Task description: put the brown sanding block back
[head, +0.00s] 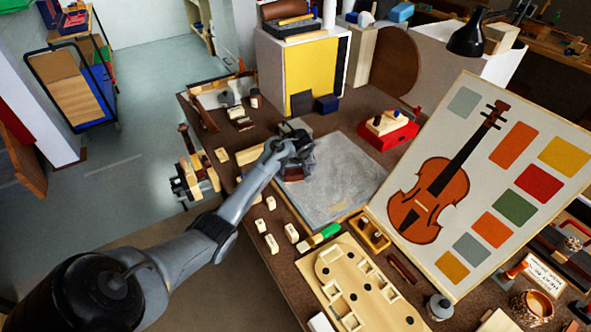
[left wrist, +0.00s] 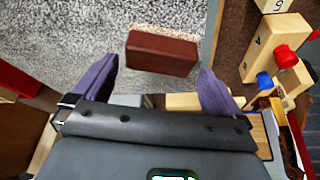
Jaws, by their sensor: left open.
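The brown sanding block (left wrist: 162,53) lies on the grey mat (left wrist: 60,30) in the left wrist view. In the head view, a small part of it (head: 292,175) shows below my gripper. My left gripper (head: 298,158) is over the left part of the mat (head: 345,185). It also shows in the left wrist view (left wrist: 157,68), open and empty, with the block ahead of and between its two purple-grey fingers. A gap shows on each side of the block. My right gripper is not in view.
Small pale wooden blocks (head: 271,243) stand left of the mat. A pale wooden tray with cut-outs (head: 350,265) lies in front. A violin picture board (head: 475,120) leans at right. A red box (head: 388,135) stands behind the mat. The mat's right side is mostly clear.

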